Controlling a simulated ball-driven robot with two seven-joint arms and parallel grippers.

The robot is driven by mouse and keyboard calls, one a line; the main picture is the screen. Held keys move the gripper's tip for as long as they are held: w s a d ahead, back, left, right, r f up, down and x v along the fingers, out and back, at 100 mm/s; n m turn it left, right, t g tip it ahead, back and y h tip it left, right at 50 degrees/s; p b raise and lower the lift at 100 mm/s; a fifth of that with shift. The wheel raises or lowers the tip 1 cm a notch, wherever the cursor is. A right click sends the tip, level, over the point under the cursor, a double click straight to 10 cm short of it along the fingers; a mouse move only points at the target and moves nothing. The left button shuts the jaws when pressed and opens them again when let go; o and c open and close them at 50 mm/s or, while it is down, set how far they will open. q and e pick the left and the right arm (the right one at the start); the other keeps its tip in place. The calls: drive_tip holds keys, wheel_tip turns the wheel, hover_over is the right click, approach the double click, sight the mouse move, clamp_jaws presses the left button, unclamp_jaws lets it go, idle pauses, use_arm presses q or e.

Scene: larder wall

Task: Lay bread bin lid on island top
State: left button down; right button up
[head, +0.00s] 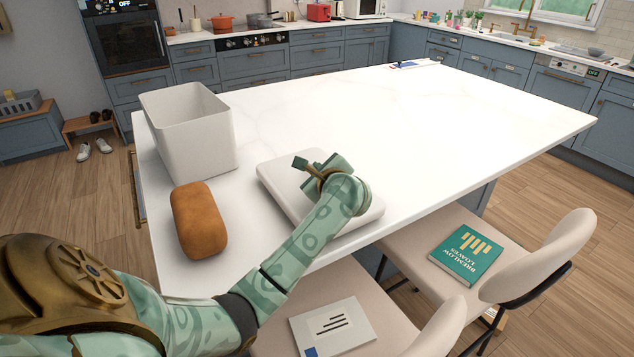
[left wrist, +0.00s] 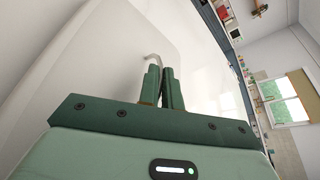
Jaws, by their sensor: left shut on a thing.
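The white bread bin lid (head: 276,178) lies at or just above the island top (head: 390,120), near its front edge. My left gripper (head: 312,168) is over the lid and shut on its handle. In the left wrist view the fingers (left wrist: 163,85) are close together at a thin curved handle on the pale lid (left wrist: 120,55). The open white bread bin (head: 190,130) stands upright on the island's left part, apart from the lid. I cannot tell whether the lid touches the top all round. My right gripper is not in view.
A brown loaf (head: 198,220) lies left of the lid, in front of the bin. Two chairs stand at the front edge, one with a green book (head: 465,254), one with a white booklet (head: 332,328).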

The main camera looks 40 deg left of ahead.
use_arm(q)
wheel_tip(320, 180, down, 3)
drive_tip(key=shift+a+r, duration=0.1)
drive_tip(key=shift+r, duration=0.1)
drive_tip(key=shift+f+b, duration=0.1)
drive_tip(key=shift+b, duration=0.25)
drive_tip(key=c, duration=1.6)
unclamp_jaws()
drive_tip(key=shift+s, duration=0.1)
drive_tip(key=shift+d+r+p, duration=0.2)
drive_tip(key=shift+d+p, duration=0.1)
drive_tip(key=shift+d, duration=0.05)
drive_tip(key=p+v, duration=0.2)
drive_tip(key=v, duration=0.9)
drive_tip(key=shift+s+d+r, duration=0.1)
drive_tip(key=shift+s+d, duration=0.1)
